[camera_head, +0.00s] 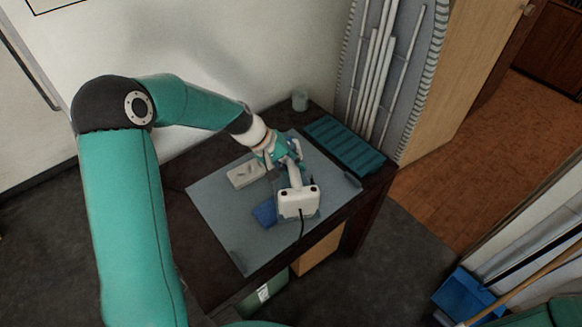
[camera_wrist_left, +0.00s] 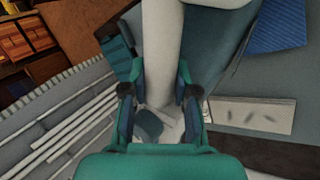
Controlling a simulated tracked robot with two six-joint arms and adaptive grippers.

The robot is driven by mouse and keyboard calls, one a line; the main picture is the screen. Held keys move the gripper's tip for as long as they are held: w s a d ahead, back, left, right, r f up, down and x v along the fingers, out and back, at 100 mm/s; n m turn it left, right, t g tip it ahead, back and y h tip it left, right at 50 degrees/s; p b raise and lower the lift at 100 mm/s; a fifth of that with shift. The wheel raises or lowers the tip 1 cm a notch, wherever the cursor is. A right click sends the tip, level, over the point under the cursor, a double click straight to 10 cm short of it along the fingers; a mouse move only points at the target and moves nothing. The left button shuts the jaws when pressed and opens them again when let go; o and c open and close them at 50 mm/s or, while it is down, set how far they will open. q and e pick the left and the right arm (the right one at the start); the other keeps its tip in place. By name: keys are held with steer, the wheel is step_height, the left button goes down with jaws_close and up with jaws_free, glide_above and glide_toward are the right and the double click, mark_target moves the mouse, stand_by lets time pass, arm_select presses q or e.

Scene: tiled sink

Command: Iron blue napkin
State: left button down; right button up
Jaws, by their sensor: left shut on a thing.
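A white iron (camera_head: 298,203) with a dark cord stands on the grey mat (camera_head: 218,207) on a dark table. My left gripper (camera_head: 287,160) is shut on the iron's handle, which also shows in the left wrist view (camera_wrist_left: 163,45) between both fingers. The blue napkin (camera_head: 264,213) lies on the mat just left of the iron, partly hidden by it. It also shows at the top right of the left wrist view (camera_wrist_left: 278,25). I cannot tell whether the iron touches the napkin. My right gripper is not in view.
A pale rest plate (camera_head: 245,174) lies on the mat left of the gripper. White poles (camera_head: 375,70) lean behind the tray. The mat's front left is clear.

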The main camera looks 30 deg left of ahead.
arm_select(q)
steer(key=shift+w+r+p, duration=0.3)
steer(key=shift+r+p, duration=0.15)
steer(key=shift+r, duration=0.45)
steer(key=shift+s+a+r+p, duration=0.1)
steer(key=shift+r+p, duration=0.9)
steer(key=shift+r, duration=0.6)
